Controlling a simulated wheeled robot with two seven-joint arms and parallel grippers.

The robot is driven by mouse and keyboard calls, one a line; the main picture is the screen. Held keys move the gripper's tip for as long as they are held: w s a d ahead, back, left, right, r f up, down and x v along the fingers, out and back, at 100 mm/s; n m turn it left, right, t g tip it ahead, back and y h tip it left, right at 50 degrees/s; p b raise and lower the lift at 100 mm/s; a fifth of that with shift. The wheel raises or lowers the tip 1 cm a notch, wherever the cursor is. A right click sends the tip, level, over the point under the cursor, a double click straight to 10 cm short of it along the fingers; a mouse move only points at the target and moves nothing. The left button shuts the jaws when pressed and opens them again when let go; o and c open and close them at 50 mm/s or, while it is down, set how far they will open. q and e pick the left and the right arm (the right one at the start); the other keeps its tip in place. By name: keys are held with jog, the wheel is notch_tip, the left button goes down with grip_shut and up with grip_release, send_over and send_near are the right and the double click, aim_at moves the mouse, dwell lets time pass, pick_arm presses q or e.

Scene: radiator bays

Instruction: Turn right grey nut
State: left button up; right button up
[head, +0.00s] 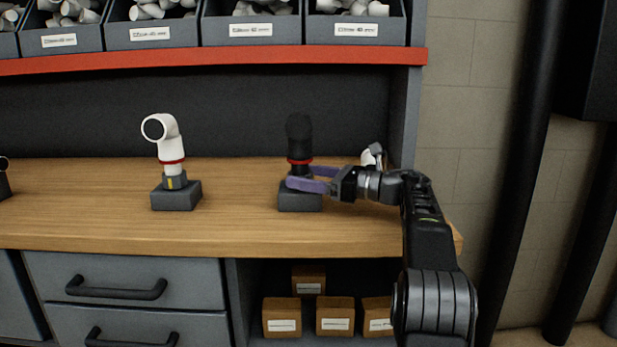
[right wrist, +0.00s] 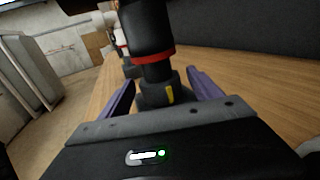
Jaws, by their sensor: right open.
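On the right stand, a black fitting (head: 299,135) with a red ring stands upright on a dark grey block (head: 298,201). In the right wrist view the right grey nut (right wrist: 157,96), with a yellow mark, sits below the red ring (right wrist: 153,57). In the head view the nut is largely hidden by my fingers. My right gripper (head: 303,177) is open with purple fingers, one on either side of the nut; I cannot tell whether they touch it. The fingers also show in the right wrist view (right wrist: 161,80). My left gripper is not in view.
A white elbow pipe (head: 165,135) with its own grey nut stands on a block to the left. A small white and grey item (head: 372,157) is behind my right wrist. Bins (head: 250,30) line the red-edged shelf above. The wooden bench (head: 100,225) is clear between the stands.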

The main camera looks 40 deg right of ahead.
aim_at(312, 177)
jog(key=shift+s, duration=0.1)
jog(key=p+v, duration=0.1)
jog(key=v, duration=0.5)
jog(key=shift+s+d, duration=0.2)
jog(key=shift+d, duration=0.05)
jog(key=shift+s+d, duration=0.2)
jog(key=shift+s, duration=0.25)
